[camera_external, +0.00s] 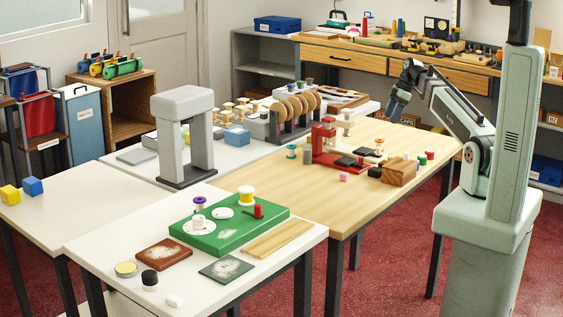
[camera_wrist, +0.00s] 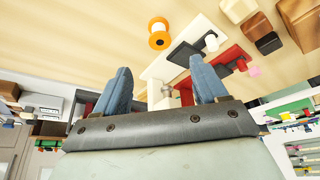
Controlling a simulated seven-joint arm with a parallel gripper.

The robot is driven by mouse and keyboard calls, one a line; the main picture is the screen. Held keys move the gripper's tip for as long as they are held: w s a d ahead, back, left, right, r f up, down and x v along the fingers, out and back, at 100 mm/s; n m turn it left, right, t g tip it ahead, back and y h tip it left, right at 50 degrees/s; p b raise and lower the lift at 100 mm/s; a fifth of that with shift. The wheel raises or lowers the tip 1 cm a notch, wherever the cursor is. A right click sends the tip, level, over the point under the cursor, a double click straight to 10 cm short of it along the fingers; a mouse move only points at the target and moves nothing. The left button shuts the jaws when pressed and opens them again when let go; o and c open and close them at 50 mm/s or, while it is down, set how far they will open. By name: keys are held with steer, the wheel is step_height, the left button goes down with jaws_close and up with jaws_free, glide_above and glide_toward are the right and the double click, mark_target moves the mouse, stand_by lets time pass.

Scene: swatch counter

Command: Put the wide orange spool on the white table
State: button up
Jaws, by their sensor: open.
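The orange spool (camera_wrist: 159,33) stands on the wooden table, near the top of the wrist view, with a pale centre. In the external view a small orange spool (camera_external: 379,146) stands on this table behind the wood block. My gripper (camera_external: 395,112) is open and empty, raised above the far right part of the table. In the wrist view my gripper (camera_wrist: 162,66) shows its two blue fingers well apart, with the spool beyond them, not touching. White tabletops lie at front (camera_external: 110,245), left (camera_external: 60,215) and back (camera_external: 225,162).
A red stand (camera_external: 323,145), dark plates, a wood block (camera_external: 398,172) and a teal spool (camera_external: 291,151) share the wooden table. A grey arch (camera_external: 200,135) rises between tables. A green mat (camera_external: 270,222) bears spools on the front white table. The left white table is mostly clear.

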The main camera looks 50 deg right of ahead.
mark_target(380, 140)
steer(key=x, duration=0.7)
steer(key=shift+w+a, duration=0.15)
steer(key=shift+x, duration=2.6)
steer(key=shift+f, duration=0.1)
steer(key=shift+s, duration=0.2)
